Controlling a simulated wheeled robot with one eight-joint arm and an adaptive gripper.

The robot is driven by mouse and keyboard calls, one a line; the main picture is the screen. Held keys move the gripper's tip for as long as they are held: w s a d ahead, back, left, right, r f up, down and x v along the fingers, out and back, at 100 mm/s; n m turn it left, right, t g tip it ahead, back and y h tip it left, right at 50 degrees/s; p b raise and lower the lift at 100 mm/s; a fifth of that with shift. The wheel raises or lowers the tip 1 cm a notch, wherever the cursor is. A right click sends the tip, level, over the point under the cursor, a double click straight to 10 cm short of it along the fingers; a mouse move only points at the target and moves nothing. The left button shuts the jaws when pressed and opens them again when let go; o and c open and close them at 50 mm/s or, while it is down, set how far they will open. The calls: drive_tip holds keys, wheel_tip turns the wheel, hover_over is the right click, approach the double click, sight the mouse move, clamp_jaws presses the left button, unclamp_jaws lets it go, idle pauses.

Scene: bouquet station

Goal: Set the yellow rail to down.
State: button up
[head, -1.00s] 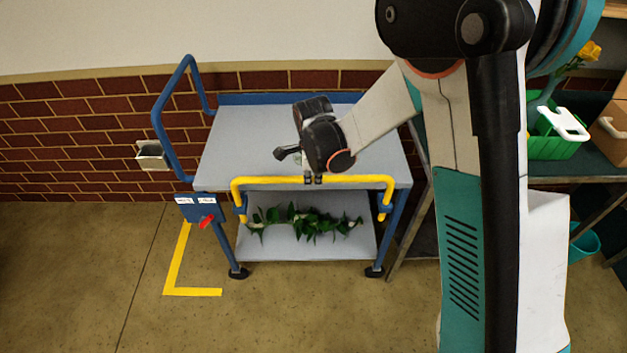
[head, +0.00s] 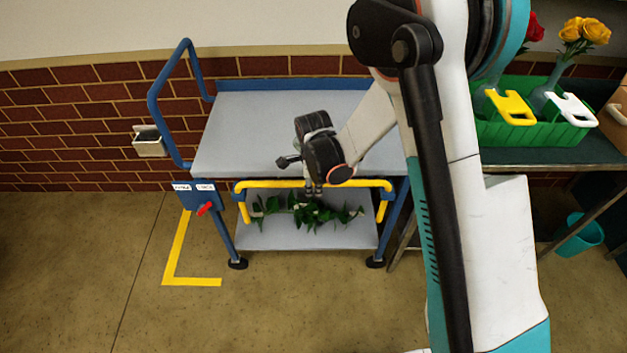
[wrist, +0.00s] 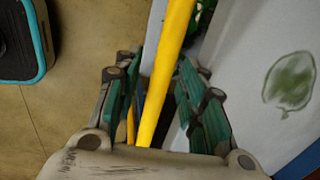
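The yellow rail (head: 280,184) runs along the front of the blue and grey cart. It sits low, a little below the top shelf's front edge, with its bent ends reaching below the blue brackets. My gripper (head: 314,190) is at the rail's middle, pointing down, with its fingertips just below the bar. In the wrist view the rail (wrist: 165,80) passes between the two fingers of my gripper (wrist: 160,85). The fingers are apart, with gaps beside the bar. The exact contact at the palm is hidden.
The cart's top shelf (head: 270,130) is bare; a leafy garland (head: 300,213) lies on its lower shelf. A red lever (head: 204,209) sits on a blue labelled plate at left. A green tote (head: 535,128) with flowers stands on the right bench. Floor in front is clear.

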drive_tip(key=shift+r, duration=0.15)
wheel_tip(320, 180, up, 12)
drive_tip(key=s, duration=0.2)
drive_tip(key=shift+s+f, duration=0.2)
idle(0.7)
